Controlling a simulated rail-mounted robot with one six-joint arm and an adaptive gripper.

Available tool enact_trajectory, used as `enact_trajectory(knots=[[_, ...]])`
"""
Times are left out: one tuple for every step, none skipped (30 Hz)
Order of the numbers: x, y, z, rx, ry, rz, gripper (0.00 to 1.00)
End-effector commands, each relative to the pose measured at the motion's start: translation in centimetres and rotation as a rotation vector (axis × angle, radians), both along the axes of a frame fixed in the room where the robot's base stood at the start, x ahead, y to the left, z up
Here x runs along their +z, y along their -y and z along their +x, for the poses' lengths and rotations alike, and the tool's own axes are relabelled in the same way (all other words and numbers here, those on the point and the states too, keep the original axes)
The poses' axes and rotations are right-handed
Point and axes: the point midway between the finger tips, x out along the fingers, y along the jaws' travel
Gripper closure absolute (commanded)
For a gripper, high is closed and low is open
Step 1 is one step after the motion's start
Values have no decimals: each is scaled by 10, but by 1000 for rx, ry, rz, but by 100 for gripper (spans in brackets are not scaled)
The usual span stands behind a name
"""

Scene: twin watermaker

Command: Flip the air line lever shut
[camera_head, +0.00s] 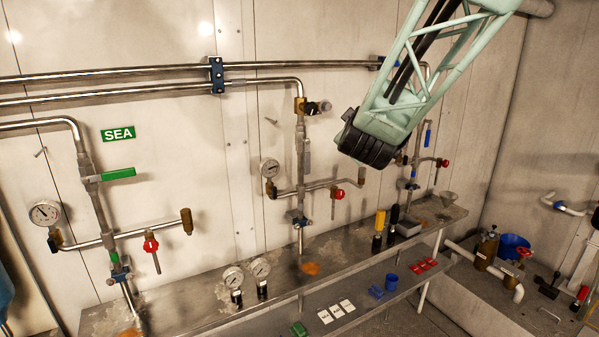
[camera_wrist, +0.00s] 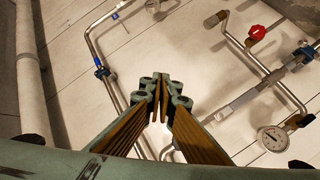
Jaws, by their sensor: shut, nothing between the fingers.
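My gripper (camera_wrist: 160,80) shows in the wrist view with its fingers shut and nothing between them. It is in front of the wall pipes. In the head view the arm's dark wrist end hangs before the right-hand pipe station, and the fingers cannot be made out. A blue lever (camera_head: 428,135) stands near upright at that station; no label shows there, so I cannot tell for sure that it is the air line's. A green lever (camera_head: 118,174) sticks out sideways under the SEA sign (camera_head: 118,134). The middle station has a dark lever (camera_head: 319,107).
Red-handled taps (camera_head: 151,245) and pressure gauges (camera_head: 44,213) stick out from the wall pipes. In the wrist view a red knob (camera_wrist: 257,32) and a gauge (camera_wrist: 271,138) lie right of the fingers, and a blue pipe clamp (camera_wrist: 102,72) left. A metal shelf (camera_head: 190,303) holds loose parts.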

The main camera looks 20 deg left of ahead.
Motion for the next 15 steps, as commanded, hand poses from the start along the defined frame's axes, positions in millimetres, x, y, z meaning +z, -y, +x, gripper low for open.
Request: enact_trajectory(knots=[[-8,-11,-1,5,3,-18,100],[-11,-16,-2,5,8,-27,100],[-15,-23,-2,8,14,-42,100],[-18,-28,-3,8,18,-52,100],[-22,-33,-4,9,23,-63,100],[-26,-40,-5,10,27,-77,100],[-29,-45,-6,10,33,-88,100],[-32,-50,-8,12,37,-100,100],[-37,-56,-9,12,42,-115,100],[-40,-61,-10,12,46,-127,100],[-43,-66,-12,13,50,-138,100],[-48,-72,-14,13,57,-154,100],[-51,-77,-15,14,60,-166,100],[-54,-82,-17,14,65,-177,100],[-59,-88,-19,15,71,-194,100]])
